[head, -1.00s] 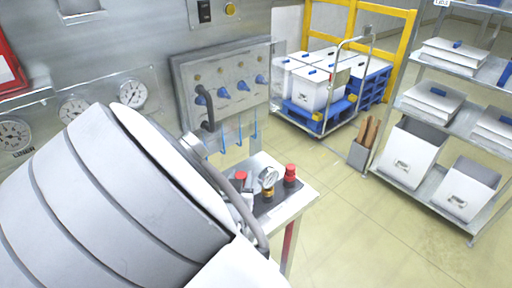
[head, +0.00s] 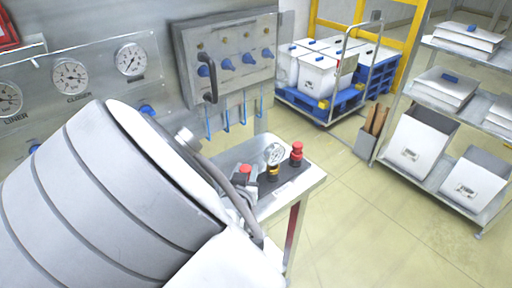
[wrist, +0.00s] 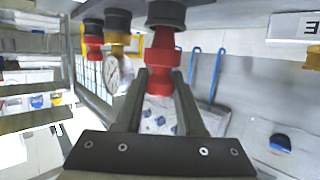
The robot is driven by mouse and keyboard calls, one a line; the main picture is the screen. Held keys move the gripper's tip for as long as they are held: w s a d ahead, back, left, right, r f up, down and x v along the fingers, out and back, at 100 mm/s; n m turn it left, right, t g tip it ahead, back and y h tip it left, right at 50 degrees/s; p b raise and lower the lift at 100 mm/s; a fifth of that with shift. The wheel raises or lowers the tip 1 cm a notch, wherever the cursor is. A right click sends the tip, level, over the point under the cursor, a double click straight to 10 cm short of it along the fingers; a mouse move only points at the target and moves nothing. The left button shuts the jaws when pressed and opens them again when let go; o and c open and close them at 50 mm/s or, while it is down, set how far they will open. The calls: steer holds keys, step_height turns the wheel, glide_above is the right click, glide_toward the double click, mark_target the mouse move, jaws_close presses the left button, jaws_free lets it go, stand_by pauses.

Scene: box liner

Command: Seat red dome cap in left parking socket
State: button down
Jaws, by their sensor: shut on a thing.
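My gripper (wrist: 160,78) is shut on a red dome cap (wrist: 160,52), which sits between its two fingertips in the wrist view. The cap meets a dark collar (wrist: 165,14); I cannot tell how deeply it sits. In the head view the held cap (head: 245,170) shows at the left of the small bench, with my gripper (head: 240,183) partly hidden by my arm. A second red cap (head: 297,148) stands upright at the right of the bench and also shows in the wrist view (wrist: 93,42). A gauge on a brass base (head: 274,157) stands between the two caps.
The metal bench (head: 305,180) has a bare right edge. Behind it is a wall panel with blue knobs (head: 228,64) and blue hooks hanging below. A trolley of white boxes (head: 318,75) and a shelf rack (head: 440,125) stand beyond. The floor at right is open.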

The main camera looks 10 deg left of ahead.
steer(key=shift+f+b, duration=0.8)
steer(key=shift+f, duration=0.15)
stand_by(0.5)
steer(key=shift+c, duration=2.2)
jaws_free()
steer(key=p+v, duration=1.3)
steer(key=v, duration=0.4)
steer(key=shift+s+r, duration=0.2)
